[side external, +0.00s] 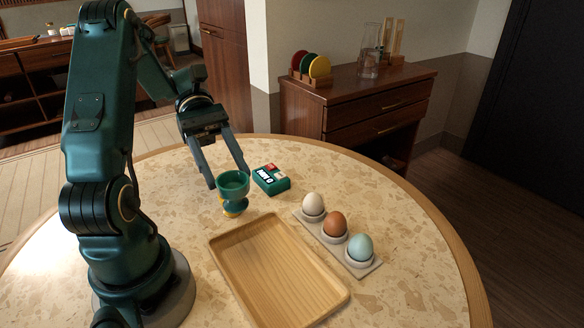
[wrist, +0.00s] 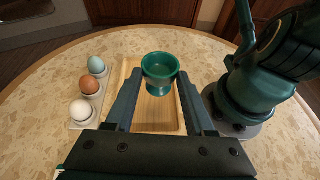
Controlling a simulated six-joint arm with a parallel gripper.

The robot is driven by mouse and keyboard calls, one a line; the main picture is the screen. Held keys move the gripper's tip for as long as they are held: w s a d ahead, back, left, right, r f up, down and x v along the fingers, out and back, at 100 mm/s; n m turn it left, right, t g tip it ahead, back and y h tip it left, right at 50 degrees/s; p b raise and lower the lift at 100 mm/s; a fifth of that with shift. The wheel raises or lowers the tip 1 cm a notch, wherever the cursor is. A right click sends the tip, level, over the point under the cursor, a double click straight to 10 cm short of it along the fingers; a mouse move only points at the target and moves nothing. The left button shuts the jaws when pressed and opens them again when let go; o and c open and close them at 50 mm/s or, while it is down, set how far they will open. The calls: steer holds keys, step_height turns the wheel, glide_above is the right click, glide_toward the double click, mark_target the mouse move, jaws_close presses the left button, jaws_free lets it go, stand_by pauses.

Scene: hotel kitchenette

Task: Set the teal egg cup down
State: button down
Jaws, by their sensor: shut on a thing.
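The teal egg cup (side external: 233,184) is a footed cup with an open, empty-looking bowl. It is upright near the back left corner of the tray in the side view. My gripper (side external: 229,177) points down and is shut on the cup, one finger on each side of the bowl. In the wrist view the egg cup (wrist: 159,70) sits between the fingertips (wrist: 158,80), overlapping the tray in the picture. A small yellow patch shows by its foot in the side view; I cannot tell what it is, or whether the foot touches the table.
The empty wooden tray (side external: 325,306) lies in front of the cup. A pale holder (side external: 366,271) with white, brown and blue eggs stands right of it. A green box (side external: 271,180) with a white label is just right of the cup. The speckled round table (side external: 400,225) is clear at right.

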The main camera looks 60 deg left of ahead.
steer(key=shift+a+f+t, duration=0.1)
steer(key=shift+a+t, duration=0.05)
steer(key=shift+t, duration=0.15)
steer(key=shift+w+d+f+n, duration=0.1)
steer(key=shift+d+f+n, duration=0.1)
steer(key=shift+d+n, duration=0.1)
steer(key=x, duration=0.4)
steer(key=w+f+x, duration=0.1)
steer(key=x, duration=0.3)
steer(key=w+f+x, duration=0.1)
steer(key=x, duration=0.3)
steer(key=shift+a, duration=0.2)
steer(key=shift+f, duration=2.05)
steer(key=shift+c, duration=1.3)
jaws_free()
